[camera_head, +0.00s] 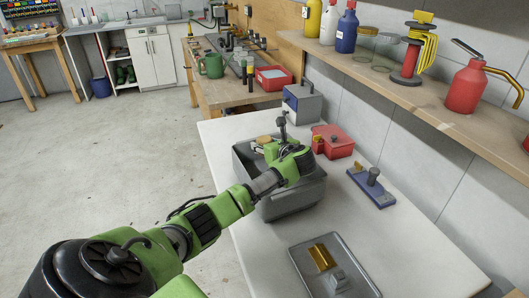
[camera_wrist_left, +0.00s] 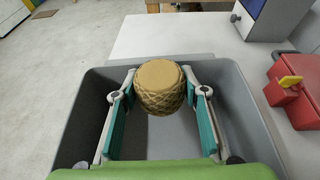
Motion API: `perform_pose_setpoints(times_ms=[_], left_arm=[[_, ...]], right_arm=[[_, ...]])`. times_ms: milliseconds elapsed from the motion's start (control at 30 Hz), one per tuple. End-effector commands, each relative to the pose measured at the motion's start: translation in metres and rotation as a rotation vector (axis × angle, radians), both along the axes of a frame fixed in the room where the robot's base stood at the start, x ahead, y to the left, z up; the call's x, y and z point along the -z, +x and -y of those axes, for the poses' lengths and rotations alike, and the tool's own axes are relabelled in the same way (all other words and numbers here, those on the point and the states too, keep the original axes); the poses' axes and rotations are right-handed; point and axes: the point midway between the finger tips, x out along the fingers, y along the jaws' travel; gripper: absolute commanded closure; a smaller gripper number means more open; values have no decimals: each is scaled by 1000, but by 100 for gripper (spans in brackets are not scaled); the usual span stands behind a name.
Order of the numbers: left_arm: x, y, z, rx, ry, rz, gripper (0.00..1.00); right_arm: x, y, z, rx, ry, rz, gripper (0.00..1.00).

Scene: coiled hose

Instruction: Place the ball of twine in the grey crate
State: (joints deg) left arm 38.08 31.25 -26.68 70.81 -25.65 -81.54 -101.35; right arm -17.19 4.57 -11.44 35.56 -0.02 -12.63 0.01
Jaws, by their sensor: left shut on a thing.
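The grey crate (camera_head: 290,205) stands on the white table, open at the top. My left gripper (camera_head: 265,147) is over the crate's opening, with its fingers toward the far side. In the left wrist view the gripper (camera_wrist_left: 161,82) is shut on the ball of twine (camera_wrist_left: 160,92), which is tan with a netted side and a flat top. The twine also shows small in the head view (camera_head: 263,139), partly covered by my gripper. The crate's walls (camera_wrist_left: 243,110) surround the fingers in the wrist view. I cannot tell how far the twine is above the crate floor. My right gripper does not show.
A red box (camera_head: 334,146) and a grey-blue box (camera_head: 301,103) stand right of and behind the crate. A blue tool (camera_head: 371,187) lies to the right. A grey tray (camera_head: 310,279) with small items is in front. A shelf (camera_head: 400,95) with bottles runs along the wall.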

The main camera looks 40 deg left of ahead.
Motion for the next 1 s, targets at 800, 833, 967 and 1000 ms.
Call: perform_pose_setpoints(times_ms=[800,833,967,1000], left_arm=[[38,-2,1,0,-1,-4,81],[39,-2,1,0,-1,-4,81],[40,-2,0,0,0,-3,81],[40,-2,1,0,-1,-4,49]], right_arm=[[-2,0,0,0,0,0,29],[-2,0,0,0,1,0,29],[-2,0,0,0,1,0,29],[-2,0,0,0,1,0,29]])
